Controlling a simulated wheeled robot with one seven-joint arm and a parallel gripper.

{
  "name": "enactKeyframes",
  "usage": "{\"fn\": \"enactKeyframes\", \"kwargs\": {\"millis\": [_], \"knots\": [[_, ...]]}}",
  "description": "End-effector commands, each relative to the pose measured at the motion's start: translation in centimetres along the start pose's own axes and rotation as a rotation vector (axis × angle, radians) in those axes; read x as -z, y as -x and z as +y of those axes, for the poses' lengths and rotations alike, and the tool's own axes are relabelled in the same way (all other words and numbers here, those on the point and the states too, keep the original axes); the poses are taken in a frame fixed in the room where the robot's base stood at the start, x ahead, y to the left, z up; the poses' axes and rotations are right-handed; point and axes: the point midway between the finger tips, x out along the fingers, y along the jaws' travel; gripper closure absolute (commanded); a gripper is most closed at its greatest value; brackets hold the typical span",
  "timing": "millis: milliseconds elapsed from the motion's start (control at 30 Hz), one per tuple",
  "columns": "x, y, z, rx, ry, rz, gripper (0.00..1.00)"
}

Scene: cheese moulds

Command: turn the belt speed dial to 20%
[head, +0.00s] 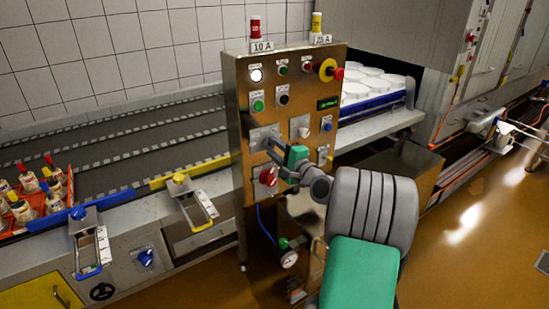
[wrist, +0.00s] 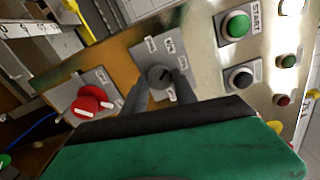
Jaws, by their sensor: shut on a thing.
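The belt speed dial (wrist: 160,77) is a dark round knob on a grey plate with small white labels around it. It shows in the middle of the wrist view. My gripper (wrist: 158,88) has one finger on each side of the dial and is shut on it. The label print is too small and tilted to read, and I cannot tell which mark the dial points to. In the head view my gripper (head: 272,152) reaches the front of the metal control cabinet (head: 240,105), at the lower left of its panel. The dial itself is hard to make out there.
A red rotary switch (wrist: 90,103) sits close beside the dial. A green START button (wrist: 237,25) and a black button (wrist: 241,78) are on the other side. A red emergency stop (head: 337,73) is at the panel's upper right. A conveyor (head: 130,150) runs left of the cabinet.

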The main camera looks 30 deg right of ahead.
Motion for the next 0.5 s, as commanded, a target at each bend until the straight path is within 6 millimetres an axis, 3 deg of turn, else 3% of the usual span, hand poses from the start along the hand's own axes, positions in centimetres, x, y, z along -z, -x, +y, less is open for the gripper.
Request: {"fn": "enactKeyframes", "kwargs": {"millis": [500], "knots": [[0.07, 0.01, 0.56, 0.003, 0.49, 0.0, 1.0]]}}
